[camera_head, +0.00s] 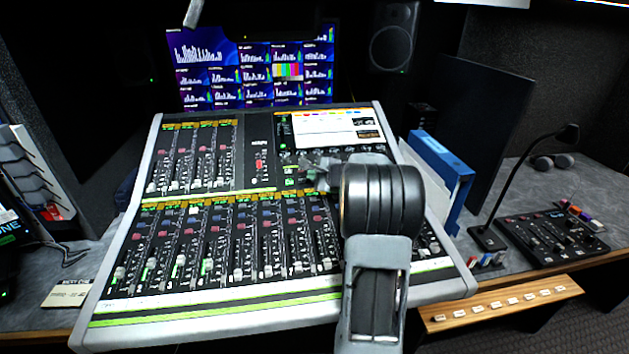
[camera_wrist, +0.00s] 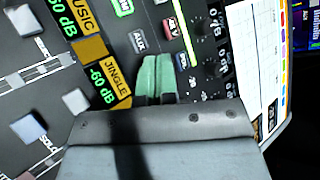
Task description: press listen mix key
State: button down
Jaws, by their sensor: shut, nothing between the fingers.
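The mixing desk (camera_head: 200,303) fills the middle of the head view, with rows of faders and small keys. Just beyond the fingertips are a grey AUX key (camera_wrist: 138,40), a red key (camera_wrist: 169,28) and a blue key (camera_wrist: 182,60). I cannot read a listen mix label; my gripper hides part of the panel.
Round knobs (camera_wrist: 215,68) stand right of the keys in the wrist view. Yellow JINGLE (camera_wrist: 116,80) and MUSIC labels are at left. Blue binders (camera_head: 440,160) stand right of the desk, then a gooseneck lamp or microphone (camera_head: 497,205) and a small control panel (camera_head: 550,238).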

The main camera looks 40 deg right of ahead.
jog(key=shift+w+f, duration=0.1)
jog(key=shift+f, duration=0.15)
jog(key=shift+r, duration=0.2)
dwell(0.5)
jog(key=shift+s+a+r, duration=0.1)
jog(key=shift+s+r, duration=0.2)
jog(key=shift+r, duration=0.25)
jog(key=shift+r, duration=0.15)
jog(key=r, duration=0.1)
jog(key=s+r+p, duration=0.1)
jog(key=r, duration=0.1)
jog(key=r+p, duration=0.1)
jog(key=shift+s+a+r, duration=0.15)
jog(key=shift+s+a, duration=0.2)
jog(key=shift+a, duration=0.05)
dwell(0.6)
